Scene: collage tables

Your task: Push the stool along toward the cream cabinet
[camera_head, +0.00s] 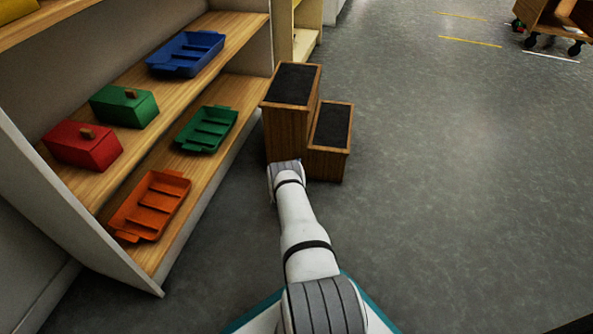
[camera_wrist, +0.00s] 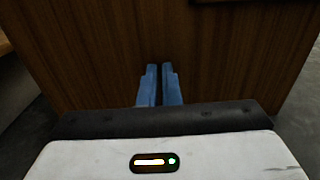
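The stool (camera_head: 333,124) is a two-step wooden block with dark tread pads, standing upright on the grey floor beyond my arm. Its taller step is on the left, close to the shelf unit's end. In the wrist view the stool's brown wooden side (camera_wrist: 90,50) fills most of the picture. My gripper (camera_wrist: 160,68) has blue fingers set close together, with nothing between them. The fingertips point at this wooden side; I cannot tell whether they touch it. In the head view my wrist hides the fingers. A cream cabinet (camera_head: 309,15), partly cut off, stands behind the stool at the top.
A shelf unit (camera_head: 215,140) runs along the left, holding blue (camera_head: 186,53), green (camera_head: 207,129) and orange (camera_head: 150,206) trays plus red (camera_head: 83,145) and green (camera_head: 124,106) boxes. The floor to the right is clear. A wooden cart (camera_head: 548,22) stands far right.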

